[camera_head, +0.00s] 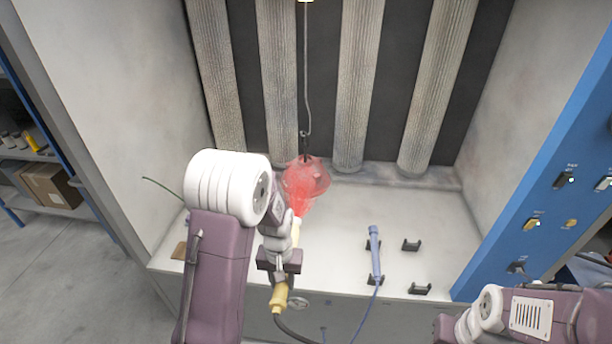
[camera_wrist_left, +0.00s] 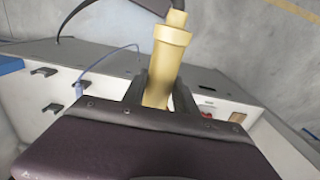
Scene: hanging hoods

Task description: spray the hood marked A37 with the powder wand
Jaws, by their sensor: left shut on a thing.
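A red hood (camera_head: 306,178) hangs from a hook and thin rod inside the booth. A reddish haze covers it, its outline is blurred, and no marking can be read. My left gripper (camera_head: 281,257) is shut on the yellow powder wand (camera_head: 279,297), just in front of and below the hood. The wand points up at the hood, and red haze spreads from its front end. The wand's yellow rear part (camera_wrist_left: 164,65) and dark hose also show in the left wrist view. Of my right arm only links show at the lower right; its gripper is out of view.
A blue wand (camera_head: 375,250) rests in holders on the white booth ledge (camera_head: 345,215). Empty black holders (camera_head: 411,245) stand to its right. Pleated filter columns (camera_head: 360,80) line the back wall. A blue panel with switches (camera_head: 545,215) stands at the right.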

